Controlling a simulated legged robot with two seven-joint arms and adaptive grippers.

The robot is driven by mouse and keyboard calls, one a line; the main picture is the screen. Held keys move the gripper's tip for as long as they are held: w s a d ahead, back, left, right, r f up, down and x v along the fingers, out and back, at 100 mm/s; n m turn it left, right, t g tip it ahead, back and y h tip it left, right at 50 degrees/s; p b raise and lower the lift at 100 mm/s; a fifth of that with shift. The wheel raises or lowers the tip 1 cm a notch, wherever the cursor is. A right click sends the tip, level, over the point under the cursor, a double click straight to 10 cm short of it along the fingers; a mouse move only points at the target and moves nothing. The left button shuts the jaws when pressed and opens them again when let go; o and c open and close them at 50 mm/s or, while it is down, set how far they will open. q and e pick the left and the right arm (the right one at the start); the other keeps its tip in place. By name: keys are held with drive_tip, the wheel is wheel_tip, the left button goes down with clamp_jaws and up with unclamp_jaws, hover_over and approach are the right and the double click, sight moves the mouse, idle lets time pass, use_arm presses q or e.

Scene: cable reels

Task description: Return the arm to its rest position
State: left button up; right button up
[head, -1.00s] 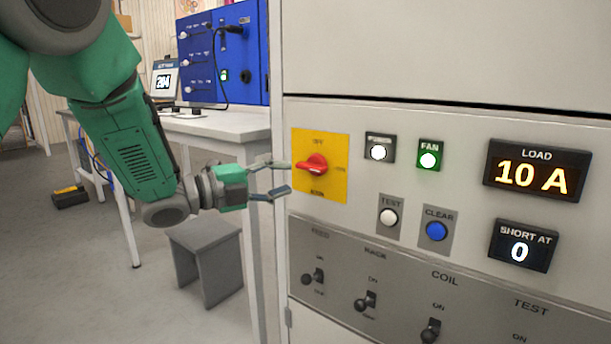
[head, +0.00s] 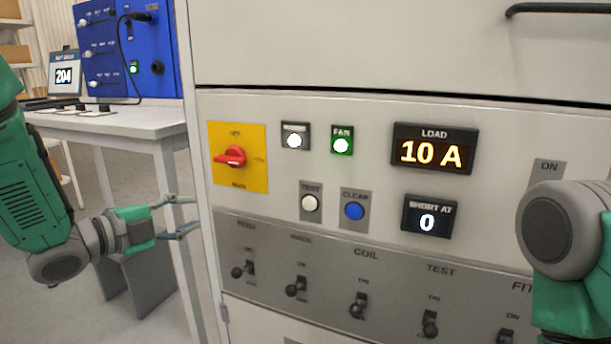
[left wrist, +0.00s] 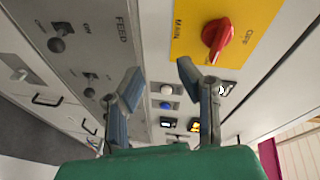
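My left gripper (head: 184,216) is open and empty, left of the cabinet front and lower left of the red rotary switch (head: 232,157) on its yellow plate (head: 252,179). In the left wrist view its two fingers (left wrist: 158,85) are spread apart with nothing between them. The red switch (left wrist: 217,38) shows there at the upper right, apart from the fingers. My right arm (head: 567,240) comes in at the right edge of the head view; its gripper is not in view.
The cabinet panel (head: 365,100) carries lamps, a white and a blue button (head: 354,211), displays reading 10 A and 0, and a row of toggle switches (head: 297,287). A table (head: 150,122) with a blue unit (head: 165,30) stands at the left. A grey stool (head: 140,290) is below.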

use_arm(q)
drive_tip(key=s+a+f+n+g+y+p, duration=0.15)
drive_tip(key=s+f+n, duration=0.25)
drive_tip(key=f, duration=0.4)
drive_tip(key=s+d+f+n+g+y, duration=0.1)
drive_tip(key=s+f+n+g+y, duration=0.2)
drive_tip(key=f, duration=0.5)
drive_tip(key=s+a+f+n+y, duration=0.1)
drive_tip(key=s+f+n+y, duration=0.1)
drive_tip(key=s+f+n, duration=0.45)
drive_tip(key=s+f+n+g+y+p, duration=0.1)
drive_tip(key=s+f+n+g, duration=0.3)
drive_tip(key=s, duration=0.8)
drive_tip(key=s+f+n+g+y+p, duration=0.1)
drive_tip(key=s+f+n+g+y, duration=0.1)
drive_tip(key=s+f+n+g, duration=0.2)
drive_tip(key=s+f, duration=0.3)
drive_tip(key=s, duration=0.5)
drive_tip(key=shift+s+a+f, duration=0.25)
drive_tip(key=shift+a+f, duration=0.15)
